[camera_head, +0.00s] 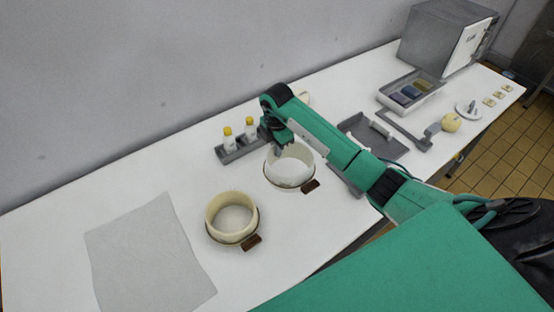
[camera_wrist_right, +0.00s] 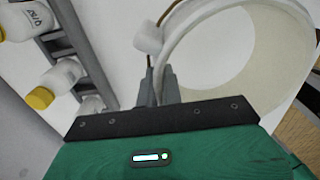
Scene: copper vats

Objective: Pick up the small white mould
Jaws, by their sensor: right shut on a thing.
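The white round mould (camera_head: 312,160) is an open ring-shaped tub in the middle of the table, with a brown tag at its front right. My right gripper (camera_head: 279,150) is at its far left rim, partly hidden by my own wrist. In the right wrist view the mould (camera_wrist_right: 228,55) fills the upper right, and my right gripper (camera_wrist_right: 160,92) is shut at its wall. I cannot tell whether the mould is clear of the table. A second, creamier round mould (camera_head: 232,198) stands nearer, at the lower left, also with a brown tag. My left gripper is not in view.
A grey rack (camera_head: 246,150) with yellow-capped white bottles (camera_head: 229,140) stands close behind the gripper. A grey cloth (camera_head: 145,250) lies at the left. A dark tray (camera_head: 370,138), a compartment box (camera_head: 398,108) and a metal cabinet (camera_head: 440,40) are at the right.

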